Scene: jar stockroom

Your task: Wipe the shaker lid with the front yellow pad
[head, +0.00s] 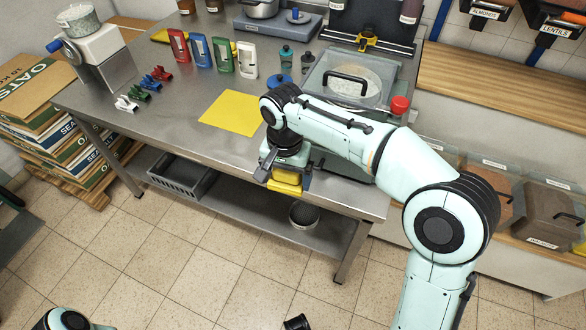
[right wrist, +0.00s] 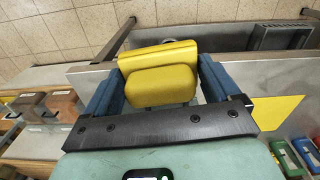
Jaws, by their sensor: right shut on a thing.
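My right gripper (head: 284,178) is shut on a yellow pad (head: 286,180), at the front edge of the steel table. In the right wrist view the yellow pad (right wrist: 160,87) sits between the two blue fingers of the right gripper (right wrist: 157,85). Two small dark bottles, one a teal bottle (head: 286,60) and one a grey bottle (head: 306,63), stand beyond my arm. I cannot tell which thing is the shaker lid. A blue round thing (head: 280,80) is partly hidden by my arm. My left gripper is not in view.
A yellow sheet (head: 230,113) lies flat on the steel table (head: 165,125). A clear bin (head: 352,78) with a black handle stands behind my arm, by a red knob (head: 400,104). A grey crate (head: 182,177) sits on the lower shelf.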

